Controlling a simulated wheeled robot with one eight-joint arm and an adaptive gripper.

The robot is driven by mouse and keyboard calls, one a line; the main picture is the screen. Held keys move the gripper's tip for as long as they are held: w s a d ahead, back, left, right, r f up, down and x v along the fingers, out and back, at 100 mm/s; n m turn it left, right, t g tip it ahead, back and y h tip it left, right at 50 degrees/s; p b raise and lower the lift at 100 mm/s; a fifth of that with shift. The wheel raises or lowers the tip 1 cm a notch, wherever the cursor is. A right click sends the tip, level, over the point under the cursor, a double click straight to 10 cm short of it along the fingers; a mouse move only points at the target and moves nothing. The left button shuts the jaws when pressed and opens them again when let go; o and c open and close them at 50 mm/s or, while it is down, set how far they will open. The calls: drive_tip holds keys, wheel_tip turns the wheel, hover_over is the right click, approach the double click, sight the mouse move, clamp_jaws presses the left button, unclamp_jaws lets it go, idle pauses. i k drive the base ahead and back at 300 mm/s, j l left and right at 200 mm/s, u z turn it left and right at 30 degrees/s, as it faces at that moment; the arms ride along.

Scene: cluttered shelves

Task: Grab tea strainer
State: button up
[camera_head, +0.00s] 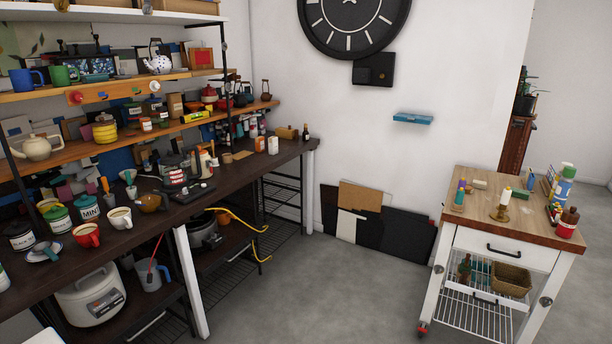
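I cannot pick out a tea strainer for certain. A small pale dish-like item with a dark part (44,252) lies near the front edge of the dark counter (240,171) at the left; it is too small to tell what it is. My gripper is not in view.
Shelves above the counter are crowded with teapots, mugs and jars. A rice cooker (91,296) and a pitcher (150,274) sit below. A wooden-topped cart (478,212) stands at the right. Boards (378,235) lean on the back wall. The grey floor (320,300) between is clear.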

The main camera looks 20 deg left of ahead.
sight(40, 247)
drive_tip(key=i+u, duration=0.35)
drive_tip(key=i, duration=0.15)
drive_tip(key=i+u, duration=0.35)
drive_tip(key=i, duration=0.2)
drive_tip(key=i+l+u, duration=0.35)
drive_tip(key=i+j, duration=0.1)
drive_tip(key=i, duration=0.05)
